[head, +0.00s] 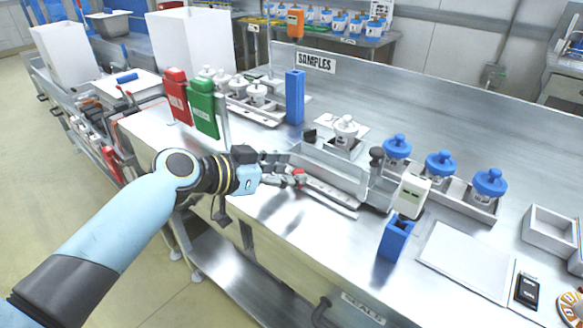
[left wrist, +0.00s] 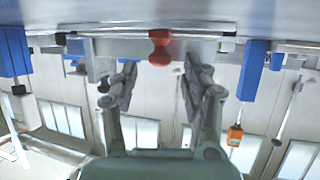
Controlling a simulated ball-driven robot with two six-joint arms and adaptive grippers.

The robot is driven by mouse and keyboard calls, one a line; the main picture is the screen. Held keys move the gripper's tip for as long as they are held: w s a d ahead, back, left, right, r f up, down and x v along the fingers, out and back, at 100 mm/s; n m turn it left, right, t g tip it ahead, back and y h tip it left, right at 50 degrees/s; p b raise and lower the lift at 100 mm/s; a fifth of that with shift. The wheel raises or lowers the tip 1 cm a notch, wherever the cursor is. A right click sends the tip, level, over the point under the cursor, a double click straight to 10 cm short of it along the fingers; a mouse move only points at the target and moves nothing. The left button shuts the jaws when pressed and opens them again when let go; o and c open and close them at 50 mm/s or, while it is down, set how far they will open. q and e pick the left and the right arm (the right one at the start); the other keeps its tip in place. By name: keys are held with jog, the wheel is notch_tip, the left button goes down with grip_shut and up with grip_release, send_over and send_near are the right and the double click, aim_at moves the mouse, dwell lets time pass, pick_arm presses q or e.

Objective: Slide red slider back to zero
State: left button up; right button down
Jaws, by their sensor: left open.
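The red slider (head: 299,174) is a small red knob at the left end of a metal rail (head: 330,195) on the front of the steel bench. In the left wrist view the red slider (left wrist: 160,48) is a spool-shaped knob on the rail, ahead of and between my open fingers. My left gripper (head: 292,178) is open beside the slider, its fingertips close to it in the head view. The left wrist view shows both fingers (left wrist: 160,80) spread with a gap around the knob's line. Whether they touch it I cannot tell. My right gripper is not in view.
Red (head: 176,96) and green (head: 203,108) holders stand left of the gripper. A blue post (head: 294,97) and a white-lidded jar (head: 345,131) stand behind. A device with a white head (head: 411,195), a blue cup (head: 394,238) and several blue-lidded jars (head: 440,164) stand right.

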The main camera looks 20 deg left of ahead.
pick_arm(q)
jog(key=shift+w+d+f, duration=0.3)
jog(key=shift+w+d, duration=0.1)
jog(key=shift+w, duration=0.1)
grip_shut()
